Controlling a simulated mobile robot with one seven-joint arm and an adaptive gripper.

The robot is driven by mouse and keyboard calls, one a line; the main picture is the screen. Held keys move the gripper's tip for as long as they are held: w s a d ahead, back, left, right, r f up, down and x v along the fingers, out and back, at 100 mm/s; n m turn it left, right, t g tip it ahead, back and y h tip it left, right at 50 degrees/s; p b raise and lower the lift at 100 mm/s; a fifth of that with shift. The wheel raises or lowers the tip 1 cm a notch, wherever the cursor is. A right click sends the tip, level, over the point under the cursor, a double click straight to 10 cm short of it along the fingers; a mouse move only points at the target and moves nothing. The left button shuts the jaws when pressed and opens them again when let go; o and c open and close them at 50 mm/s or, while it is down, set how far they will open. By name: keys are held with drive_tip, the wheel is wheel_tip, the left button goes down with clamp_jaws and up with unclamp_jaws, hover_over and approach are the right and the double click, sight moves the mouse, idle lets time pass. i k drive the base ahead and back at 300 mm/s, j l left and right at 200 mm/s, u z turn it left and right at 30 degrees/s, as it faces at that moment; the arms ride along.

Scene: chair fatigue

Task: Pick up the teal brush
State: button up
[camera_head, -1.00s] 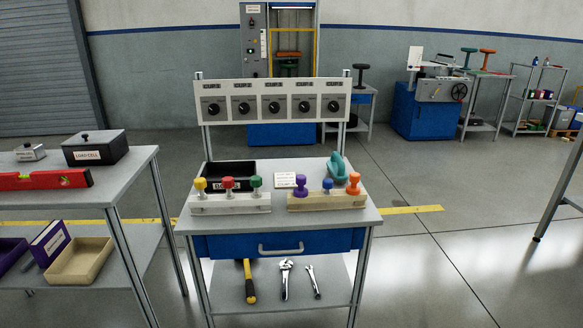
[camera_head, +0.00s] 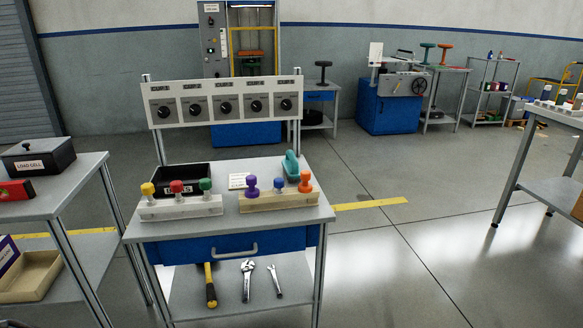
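A teal object (camera_head: 291,164), which looks like the teal brush, is on the grey workbench top (camera_head: 230,224), toward its back right. It is behind the wooden block (camera_head: 284,201) that holds a purple, a blue and an orange knobbed piece. The orange piece (camera_head: 305,181) stands just in front of it and partly hides its lower end. My gripper is not in view.
A white block (camera_head: 180,209) with yellow, red and green knobs is at the bench's front left, a black tray (camera_head: 182,177) behind it. A dial panel (camera_head: 225,108) rises at the back.

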sight(292, 164)
drive_tip(key=i+l+u, duration=0.4)
drive_tip(key=i, duration=0.15)
drive_tip(key=i+l+u, duration=0.45)
drive_tip(key=i+l, duration=0.1)
drive_tip(key=i, duration=0.9)
